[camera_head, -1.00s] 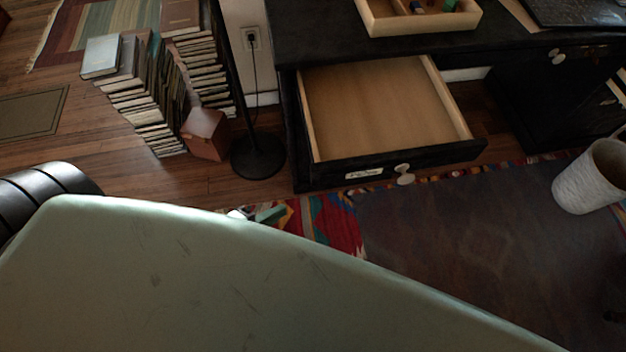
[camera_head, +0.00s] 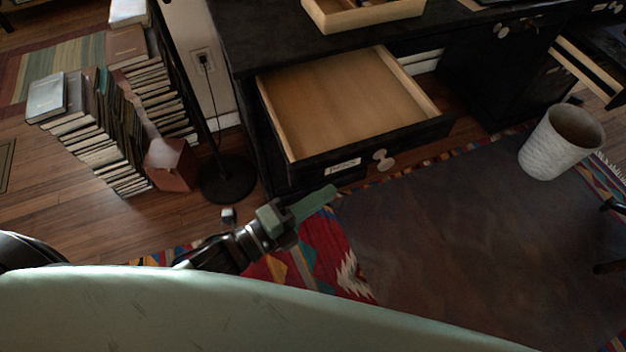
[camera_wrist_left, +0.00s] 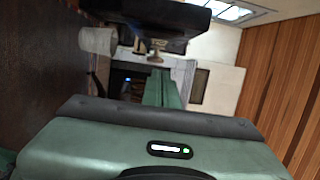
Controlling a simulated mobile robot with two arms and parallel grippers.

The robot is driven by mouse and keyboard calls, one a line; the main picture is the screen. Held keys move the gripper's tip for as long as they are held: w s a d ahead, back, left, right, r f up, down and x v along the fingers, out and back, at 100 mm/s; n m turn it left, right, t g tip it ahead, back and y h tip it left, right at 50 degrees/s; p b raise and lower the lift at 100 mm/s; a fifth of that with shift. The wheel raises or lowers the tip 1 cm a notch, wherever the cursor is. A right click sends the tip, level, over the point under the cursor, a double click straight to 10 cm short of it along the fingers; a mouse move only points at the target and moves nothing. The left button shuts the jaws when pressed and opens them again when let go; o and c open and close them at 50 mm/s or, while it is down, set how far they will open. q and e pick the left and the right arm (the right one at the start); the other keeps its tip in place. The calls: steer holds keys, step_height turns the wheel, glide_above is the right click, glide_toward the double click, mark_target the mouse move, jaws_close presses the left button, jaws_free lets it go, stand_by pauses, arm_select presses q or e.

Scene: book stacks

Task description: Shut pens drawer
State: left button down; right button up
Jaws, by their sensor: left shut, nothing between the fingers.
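The open drawer (camera_head: 345,95) juts out from the black desk, and its pale wooden inside looks empty. Its black front carries a small white label (camera_head: 342,166), too small to read surely, and a pale round knob (camera_head: 382,160). My left gripper (camera_head: 322,198) is shut and empty, its green fingers just in front of and below the drawer front, left of the knob, apparently apart from it. In the left wrist view the shut fingers (camera_wrist_left: 163,90) point toward a dark panel with pale knobs. My right gripper is out of view.
Stacked books (camera_head: 105,130), a brown box (camera_head: 171,164) and a round black stand base (camera_head: 228,178) are on the floor at left. A white wastebasket (camera_head: 560,142) stands at right. Another drawer (camera_head: 588,70) is open at far right. The rug (camera_head: 460,230) before the desk is mostly clear.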

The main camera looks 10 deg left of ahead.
mark_target(263, 99)
arm_select(q)
steer(key=w+a, duration=0.2)
steer(key=w, duration=0.1)
steer(key=shift+a, duration=0.3)
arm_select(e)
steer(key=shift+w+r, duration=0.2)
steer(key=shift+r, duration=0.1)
